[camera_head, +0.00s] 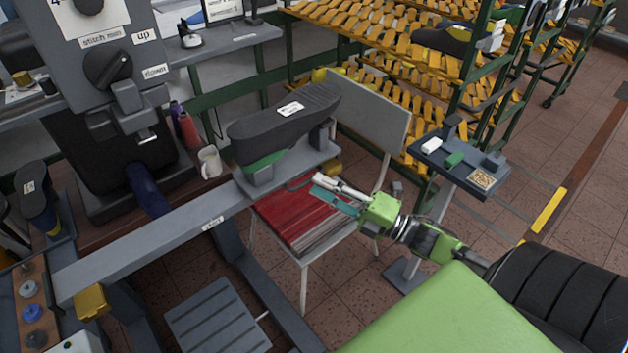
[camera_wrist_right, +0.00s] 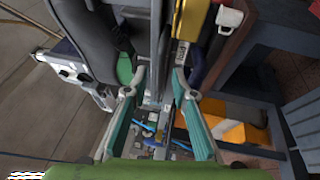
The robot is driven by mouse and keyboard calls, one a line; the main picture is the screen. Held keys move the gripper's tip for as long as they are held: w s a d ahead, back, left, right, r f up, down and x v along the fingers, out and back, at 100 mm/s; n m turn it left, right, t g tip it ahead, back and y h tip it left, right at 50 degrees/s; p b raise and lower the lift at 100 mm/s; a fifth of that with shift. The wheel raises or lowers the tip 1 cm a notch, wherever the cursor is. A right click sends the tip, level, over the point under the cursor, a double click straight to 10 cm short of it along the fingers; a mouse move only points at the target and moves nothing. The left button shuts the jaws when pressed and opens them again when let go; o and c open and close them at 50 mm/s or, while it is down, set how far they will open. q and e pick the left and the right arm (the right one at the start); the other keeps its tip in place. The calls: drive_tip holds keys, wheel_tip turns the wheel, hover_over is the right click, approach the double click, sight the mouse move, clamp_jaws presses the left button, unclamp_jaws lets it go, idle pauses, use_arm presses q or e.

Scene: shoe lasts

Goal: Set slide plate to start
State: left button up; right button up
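The slide plate (camera_head: 292,165) is a grey plate on a long grey rail (camera_head: 150,238), at the rail's far right end. It carries a dark shoe sole (camera_head: 285,122) with a green part below its heel. A small label (camera_head: 213,222) is on the rail's side; I cannot read it. My right gripper (camera_head: 336,194) is just right of and below the plate's end in the head view. In the right wrist view my right gripper (camera_wrist_right: 160,88) has its fingers apart, with grey bars seen between and beyond them; contact is unclear. My left gripper is not in view.
Yellow blocks (camera_head: 91,301) sit at the rail ends. A grey machine (camera_head: 105,65) with a knob is at left, a mug (camera_head: 209,161) behind the rail, and a small stand (camera_head: 455,185) at right.

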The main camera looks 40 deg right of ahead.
drive_tip(key=shift+x, duration=1.3)
clamp_jaws()
drive_tip(key=s+a+p, duration=0.1)
drive_tip(key=a+p, duration=0.2)
drive_tip(key=a, duration=1.9)
drive_tip(key=shift+s+a, duration=0.2)
drive_tip(key=shift+s, duration=0.2)
